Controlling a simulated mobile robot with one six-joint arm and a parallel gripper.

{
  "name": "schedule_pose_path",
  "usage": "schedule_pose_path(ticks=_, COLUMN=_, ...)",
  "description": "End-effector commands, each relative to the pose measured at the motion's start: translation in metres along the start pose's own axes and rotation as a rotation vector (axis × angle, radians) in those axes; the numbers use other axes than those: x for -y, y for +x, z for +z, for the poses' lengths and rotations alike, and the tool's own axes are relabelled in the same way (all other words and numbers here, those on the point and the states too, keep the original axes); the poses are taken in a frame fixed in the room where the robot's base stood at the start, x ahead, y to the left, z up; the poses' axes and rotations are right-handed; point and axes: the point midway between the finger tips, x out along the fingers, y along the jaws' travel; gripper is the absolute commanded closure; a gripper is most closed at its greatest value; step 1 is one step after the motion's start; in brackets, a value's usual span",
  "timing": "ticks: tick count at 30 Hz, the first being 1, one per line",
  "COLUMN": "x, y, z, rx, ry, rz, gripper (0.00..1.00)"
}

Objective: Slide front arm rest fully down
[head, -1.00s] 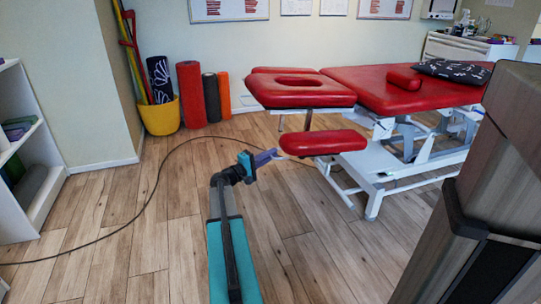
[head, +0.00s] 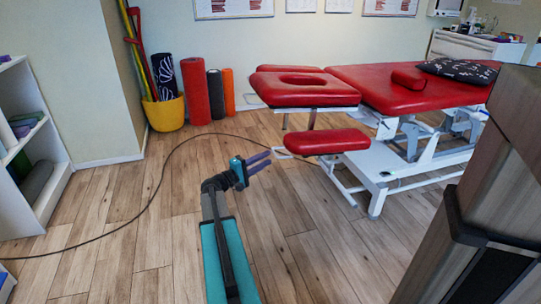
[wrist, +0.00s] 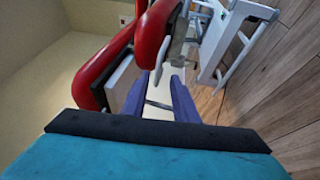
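The front arm rest (head: 327,141) is a red padded bar low at the front of the treatment table, below the head section (head: 303,95). A small light handle loop (head: 282,153) sticks out at its left end. My gripper (head: 270,158) is just left of that loop, with its two purple fingers apart. In the wrist view the fingers (wrist: 160,85) are spread, with a thin grey bar (wrist: 158,104) showing between them. I cannot tell whether they touch it. The red arm rest also shows ahead in the wrist view (wrist: 153,35).
The table's white base (head: 375,170) stands behind and right of the arm rest. A dark cable (head: 160,175) curves across the wooden floor. Foam rollers (head: 195,90) and a yellow bucket (head: 165,114) stand by the wall. Floor left of my arm is mostly clear.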

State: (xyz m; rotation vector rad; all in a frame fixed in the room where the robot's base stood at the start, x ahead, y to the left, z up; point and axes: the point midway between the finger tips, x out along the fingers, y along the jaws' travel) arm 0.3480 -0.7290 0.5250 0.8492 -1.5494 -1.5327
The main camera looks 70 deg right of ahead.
Motion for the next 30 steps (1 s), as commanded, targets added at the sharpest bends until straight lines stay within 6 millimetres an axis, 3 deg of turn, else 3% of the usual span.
schedule_pose_path(ticks=9, x=-0.001, y=-0.052, z=0.0, rx=-0.003, ry=-0.001, rz=-0.001, gripper=0.73)
schedule_pose_path(ticks=15, x=0.0, y=-0.075, z=0.0, rx=-0.002, ry=0.0, rz=-0.001, gripper=0.73)
schedule_pose_path(ticks=30, x=0.001, y=-0.084, z=0.0, rx=0.0, ry=0.001, rz=-0.001, gripper=0.73)
